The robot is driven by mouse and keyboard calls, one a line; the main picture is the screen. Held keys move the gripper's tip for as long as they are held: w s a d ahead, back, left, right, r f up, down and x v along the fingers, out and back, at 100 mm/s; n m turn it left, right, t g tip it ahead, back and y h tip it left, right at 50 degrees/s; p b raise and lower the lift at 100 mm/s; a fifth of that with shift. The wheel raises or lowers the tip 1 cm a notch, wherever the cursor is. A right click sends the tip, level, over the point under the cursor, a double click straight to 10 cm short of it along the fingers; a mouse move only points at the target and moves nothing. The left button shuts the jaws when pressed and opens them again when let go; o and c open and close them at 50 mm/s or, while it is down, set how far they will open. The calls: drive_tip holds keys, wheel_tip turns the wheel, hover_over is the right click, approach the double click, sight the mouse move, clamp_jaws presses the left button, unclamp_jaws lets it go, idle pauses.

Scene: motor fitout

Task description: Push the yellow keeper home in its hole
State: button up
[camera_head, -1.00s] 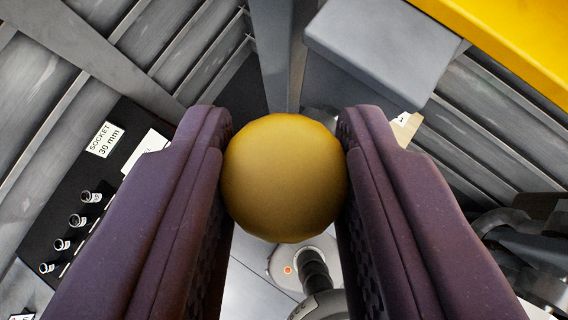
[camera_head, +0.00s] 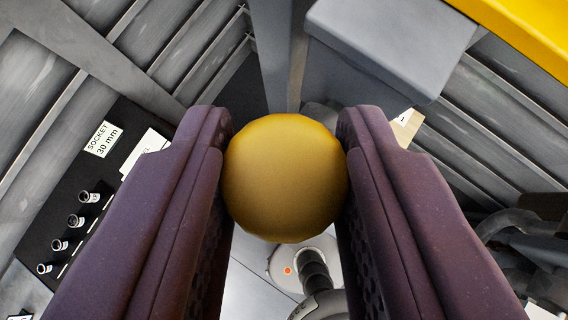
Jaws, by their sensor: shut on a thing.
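My gripper (camera_head: 285,180) shows in the head camera view as two dark purple padded fingers. They are shut on a round, dull yellow ball-shaped piece (camera_head: 285,178), which looks like the head of the yellow keeper. One finger touches its left side and the other its right side. The ball hides whatever lies straight behind it, so I cannot see a shank or the hole.
A black board (camera_head: 75,200) with several sockets and a "SOCKET 30 mm" label (camera_head: 103,139) is at the left. A grey box-shaped block (camera_head: 390,40) and a yellow beam (camera_head: 525,30) are at the upper right. A dark hose (camera_head: 314,268) and pale plate show below.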

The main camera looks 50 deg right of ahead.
drive_tip(key=shift+f+b, duration=1.55)
drive_tip(key=shift+f, duration=0.3)
drive_tip(key=o, duration=1.1)
drive_tip(key=shift+r, duration=0.1)
drive_tip(key=v, duration=0.7)
drive_tip(key=shift+s+a+r, duration=0.15)
drive_tip(key=shift+a+r, duration=0.05)
drive_tip(key=shift+r, duration=0.05)
